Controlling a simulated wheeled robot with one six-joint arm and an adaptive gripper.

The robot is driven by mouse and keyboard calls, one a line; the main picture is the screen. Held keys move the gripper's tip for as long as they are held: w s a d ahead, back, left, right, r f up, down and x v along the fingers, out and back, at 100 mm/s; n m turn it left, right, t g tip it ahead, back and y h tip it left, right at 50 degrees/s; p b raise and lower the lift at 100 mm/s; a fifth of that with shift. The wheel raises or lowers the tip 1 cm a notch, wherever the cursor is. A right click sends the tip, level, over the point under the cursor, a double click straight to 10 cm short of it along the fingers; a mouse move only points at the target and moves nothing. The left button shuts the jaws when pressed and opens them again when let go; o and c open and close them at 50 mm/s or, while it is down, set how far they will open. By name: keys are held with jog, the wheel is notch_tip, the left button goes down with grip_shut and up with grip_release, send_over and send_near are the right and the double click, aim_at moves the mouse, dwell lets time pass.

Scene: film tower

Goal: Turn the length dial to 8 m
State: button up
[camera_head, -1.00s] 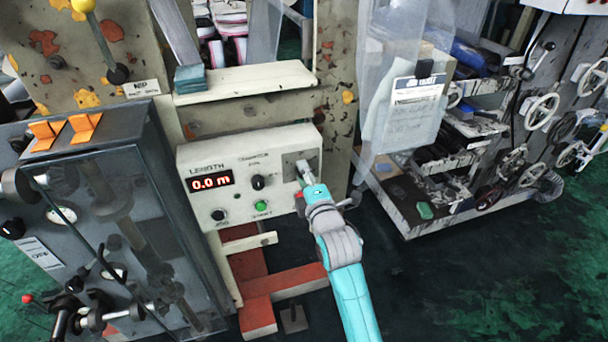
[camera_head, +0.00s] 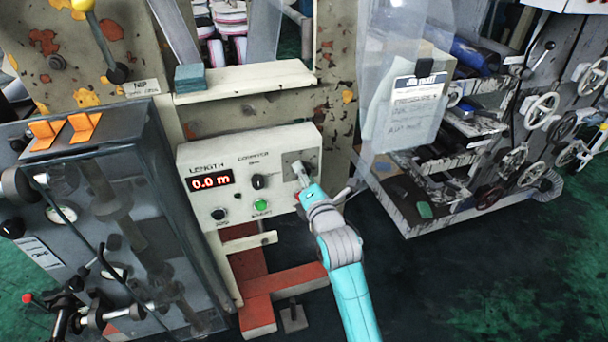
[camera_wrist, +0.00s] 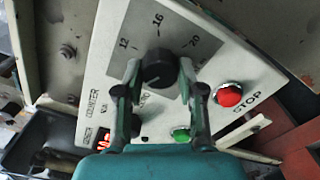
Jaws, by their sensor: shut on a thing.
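The length dial is a black round knob (camera_wrist: 157,66) on a grey scale plate in the wrist view. The numbers 12, 16 and 20 show on the plate; the rest of the scale is hidden, and I cannot tell the pointer's setting clearly. My gripper (camera_wrist: 160,74) is shut on the knob, one finger on each side. In the head view my gripper (camera_head: 300,174) is at the dial plate (camera_head: 294,158) at the panel's upper right and hides the knob. The red LENGTH display (camera_head: 210,182) reads 0.0 m.
A green button (camera_head: 261,206) and a smaller black knob (camera_head: 258,182) sit left of my gripper. A red STOP button (camera_wrist: 229,94) lies beside the dial in the wrist view. A clear hanging sheet with a paper card (camera_head: 415,105) is close to the right.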

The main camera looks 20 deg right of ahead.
jog(key=o, duration=1.1)
jog(key=s, duration=1.2)
